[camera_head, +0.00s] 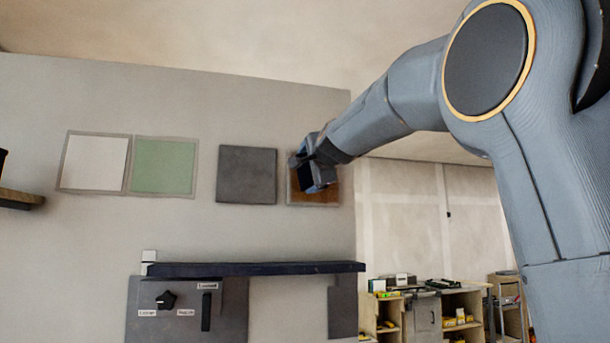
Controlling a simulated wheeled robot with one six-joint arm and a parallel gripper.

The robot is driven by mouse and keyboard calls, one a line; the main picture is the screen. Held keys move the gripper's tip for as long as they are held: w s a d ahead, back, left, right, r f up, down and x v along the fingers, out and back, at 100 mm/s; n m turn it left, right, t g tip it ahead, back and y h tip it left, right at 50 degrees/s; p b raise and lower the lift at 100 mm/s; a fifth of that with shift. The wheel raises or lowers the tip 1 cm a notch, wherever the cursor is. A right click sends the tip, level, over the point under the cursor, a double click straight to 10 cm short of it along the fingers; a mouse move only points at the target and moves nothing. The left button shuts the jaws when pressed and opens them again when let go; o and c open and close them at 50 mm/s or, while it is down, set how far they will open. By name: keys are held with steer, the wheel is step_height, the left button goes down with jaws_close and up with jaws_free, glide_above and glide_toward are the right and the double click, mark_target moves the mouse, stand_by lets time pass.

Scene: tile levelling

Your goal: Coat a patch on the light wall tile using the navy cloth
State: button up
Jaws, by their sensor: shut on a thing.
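The light tile (95,163) is whitish and hangs on the grey wall at the far left of the row, in a thin grey frame. My gripper (306,172) is at the right end of the row, in front of a brown tile (328,192) and well right of the light tile. It is shut on a small dark navy piece, which looks like the navy cloth (308,179). The gripper hides part of the brown tile. I cannot tell whether the cloth touches that tile.
A green tile (164,166) adjoins the light tile, and a dark grey tile (247,175) hangs further right. A dark ledge (260,269) juts out below, above a panel with a knob (166,300). Shelves (460,316) stand at the lower right.

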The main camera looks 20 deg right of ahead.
steer(key=shift+d+f+b, duration=0.1)
steer(key=shift+d+b, duration=1.65)
steer(key=shift+b, duration=0.15)
steer(key=shift+d+r+b, duration=0.65)
steer(key=shift+d+r, duration=0.6)
steer(key=shift+d, duration=2.3)
steer(key=a+p, duration=0.7)
steer(key=a, duration=0.3)
steer(key=shift+a+r+p, duration=0.1)
steer(key=shift+a+p, duration=0.05)
steer(key=shift+p, duration=0.25)
steer(key=shift+a+p, duration=0.3)
steer(key=shift+p, duration=0.05)
steer(key=shift+a, duration=0.1)
